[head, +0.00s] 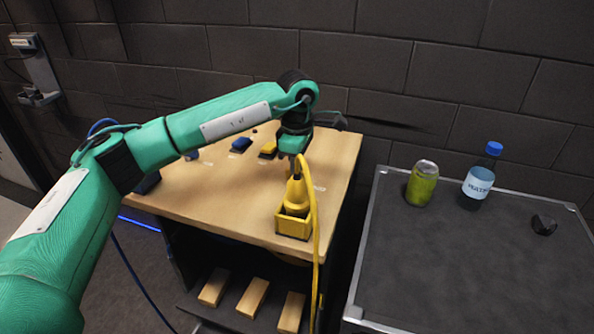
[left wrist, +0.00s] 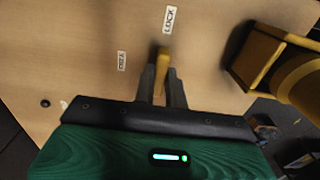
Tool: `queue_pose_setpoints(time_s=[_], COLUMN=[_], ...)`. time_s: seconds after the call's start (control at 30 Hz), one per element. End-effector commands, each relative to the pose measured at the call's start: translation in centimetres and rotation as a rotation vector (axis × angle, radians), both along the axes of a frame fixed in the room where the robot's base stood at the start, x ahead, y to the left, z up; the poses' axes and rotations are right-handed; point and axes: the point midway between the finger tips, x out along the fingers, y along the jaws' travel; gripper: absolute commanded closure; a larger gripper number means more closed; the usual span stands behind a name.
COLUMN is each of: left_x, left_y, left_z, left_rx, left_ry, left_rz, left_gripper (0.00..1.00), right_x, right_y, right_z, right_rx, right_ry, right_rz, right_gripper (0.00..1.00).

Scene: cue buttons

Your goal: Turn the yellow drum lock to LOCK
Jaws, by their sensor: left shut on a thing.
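The yellow drum lock's lever (left wrist: 163,60) shows in the left wrist view, between the fingers of my left gripper (left wrist: 163,85). The fingers are shut on it. The LOCK label (left wrist: 170,19) lies on the wooden top just beyond the lever's tip. A second small label (left wrist: 122,61) lies left of the lever. In the head view my left gripper (head: 293,165) points down over the wooden table (head: 225,205), and the lock is mostly hidden there. My right gripper is in neither view.
A yellow holder (head: 292,225) with a yellow tool and cable stands close by at the table's front edge. A green can (head: 422,184) and bottle (head: 477,184) stand on the dark case (head: 450,260) at right.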

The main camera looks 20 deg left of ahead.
Motion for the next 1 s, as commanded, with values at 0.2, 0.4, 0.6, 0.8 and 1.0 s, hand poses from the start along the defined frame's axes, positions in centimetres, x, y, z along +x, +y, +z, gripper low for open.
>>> queue_pose_setpoints(time_s=[0.2, 0.4, 0.6, 0.8, 1.0], left_x=[-0.04, -0.04, -0.04, -0.04, -0.01], left_y=[-0.05, -0.05, -0.06, -0.03, -0.02], left_z=[-0.02, 0.00, -0.01, -0.01, 0.27], left_rx=[-0.001, -0.001, -0.001, -0.001, 0.000], left_ry=[0.001, 0.001, 0.001, 0.001, 0.000], left_rz=[-0.027, -0.029, -0.028, -0.027, -0.026], left_gripper=[1.00, 1.00, 0.78, 0.65, 0.65], right_x=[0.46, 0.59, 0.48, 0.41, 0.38], right_y=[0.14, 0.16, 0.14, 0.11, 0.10], right_z=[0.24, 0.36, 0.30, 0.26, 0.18], right_rx=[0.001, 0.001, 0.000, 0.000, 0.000], right_ry=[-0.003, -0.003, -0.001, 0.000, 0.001], right_rz=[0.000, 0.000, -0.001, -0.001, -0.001], right_gripper=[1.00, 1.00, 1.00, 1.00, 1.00])
